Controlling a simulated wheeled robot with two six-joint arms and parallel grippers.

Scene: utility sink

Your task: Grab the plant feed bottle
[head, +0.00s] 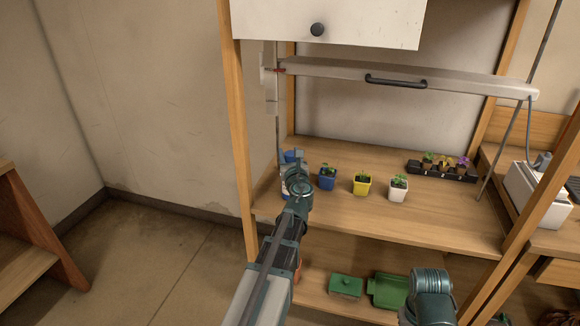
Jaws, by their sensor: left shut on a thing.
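My left arm reaches up to the left end of the wooden shelf. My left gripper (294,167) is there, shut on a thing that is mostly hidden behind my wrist. Blue and whitish parts of it show around the gripper, with a blue part (290,156) at the top. I take it for the plant feed bottle, but no label is readable. I cannot tell whether it touches the shelf. A teal part of my right arm shows at the bottom right; its gripper is not in view.
Right of my left gripper stand a blue pot (327,182), a yellow pot (362,187) and a white pot (398,190) with seedlings. A black tray (441,171) of plants is behind. A lamp bar (400,78) hangs above. Green containers (346,287) sit below.

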